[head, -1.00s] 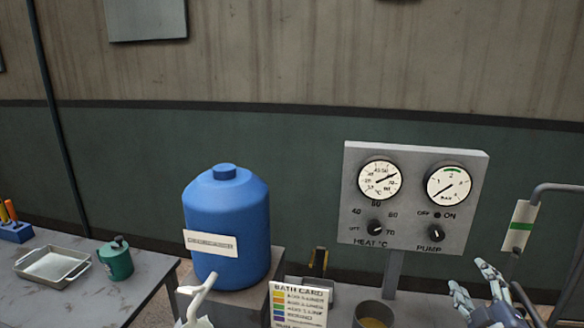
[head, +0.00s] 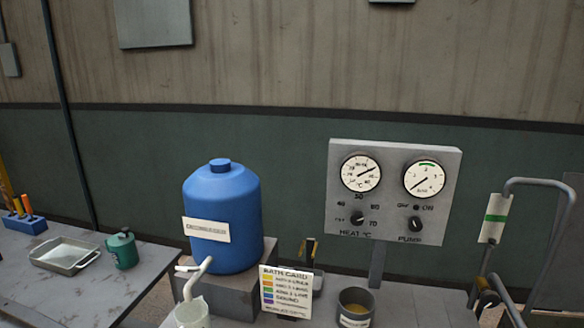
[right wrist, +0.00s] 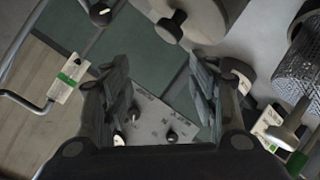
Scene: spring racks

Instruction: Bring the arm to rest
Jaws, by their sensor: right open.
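My right gripper (right wrist: 155,90) is open in the right wrist view, its two dark fingers spread apart with nothing held between them. Beyond the fingers lies the grey control panel (right wrist: 150,118), seen rotated, with its dark knobs. The gap between gripper and panel is hard to judge. In the head view the same panel (head: 392,240) stands upright on a post, with two round gauges and the HEAT and PUMP knobs. My right gripper is not clearly visible there; small dark parts at the lower right cannot be told apart. My left gripper is in neither current view.
A blue drum (head: 222,250) stands on a grey block. A bath card (head: 286,290) and a dark cup (head: 356,298) are in front. A bent metal pipe frame (head: 540,182) with a green-striped tag (head: 495,218) is at right. A tray (head: 65,254) and green can (head: 121,250) occupy the left table.

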